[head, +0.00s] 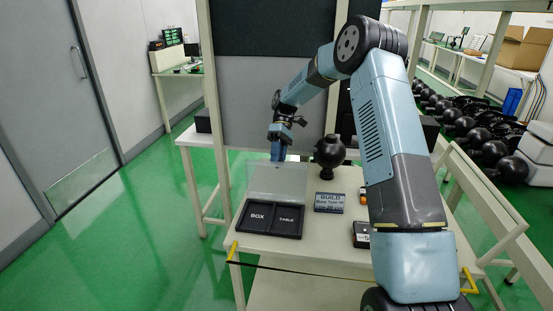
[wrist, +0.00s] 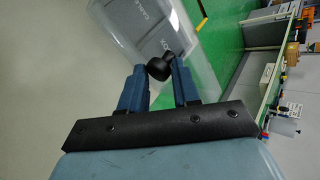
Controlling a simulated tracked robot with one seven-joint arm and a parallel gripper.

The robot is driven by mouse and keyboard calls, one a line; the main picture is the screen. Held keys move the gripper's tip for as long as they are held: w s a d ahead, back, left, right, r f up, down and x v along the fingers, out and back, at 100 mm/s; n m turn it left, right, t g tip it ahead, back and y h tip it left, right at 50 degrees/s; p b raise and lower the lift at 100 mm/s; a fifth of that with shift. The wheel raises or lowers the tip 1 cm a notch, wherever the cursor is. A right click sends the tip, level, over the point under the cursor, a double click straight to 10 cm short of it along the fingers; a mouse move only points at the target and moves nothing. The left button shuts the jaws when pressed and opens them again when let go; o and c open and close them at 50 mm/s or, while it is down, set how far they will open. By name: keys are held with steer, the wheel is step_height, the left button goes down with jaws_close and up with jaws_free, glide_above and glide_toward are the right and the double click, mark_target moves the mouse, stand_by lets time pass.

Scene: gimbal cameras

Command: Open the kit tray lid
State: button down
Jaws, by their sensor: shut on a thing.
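The kit tray (head: 271,220) is black and lies on the white table, with two compartments marked BOX and CABLE. Its clear lid (head: 277,181) stands raised, roughly upright, at the tray's rear edge. In the wrist view the lid (wrist: 188,50) is see-through, with the tray's labels showing behind it. My gripper (head: 277,152) is at the lid's upper edge. In the wrist view its blue fingers are shut on the lid's round black knob (wrist: 159,69). The finger contact is small in the head view.
A black round device (head: 329,153) stands right of the lid, close to my arm. A BUILD sign (head: 329,202) and a small dark box (head: 361,234) are on the table right of the tray. A grey panel (head: 262,100) rises behind the table.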

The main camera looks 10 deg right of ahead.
steer(key=shift+s+d+f, duration=0.15)
steer(key=shift+d+f, duration=0.25)
steer(key=shift+f, duration=0.4)
steer(key=c, duration=1.1)
jaws_free()
steer(key=shift+o, duration=1.3)
steer(key=shift+a, duration=0.1)
steer(key=shift+a, duration=0.15)
steer(key=shift+r, duration=0.1)
steer(key=v, duration=1.4)
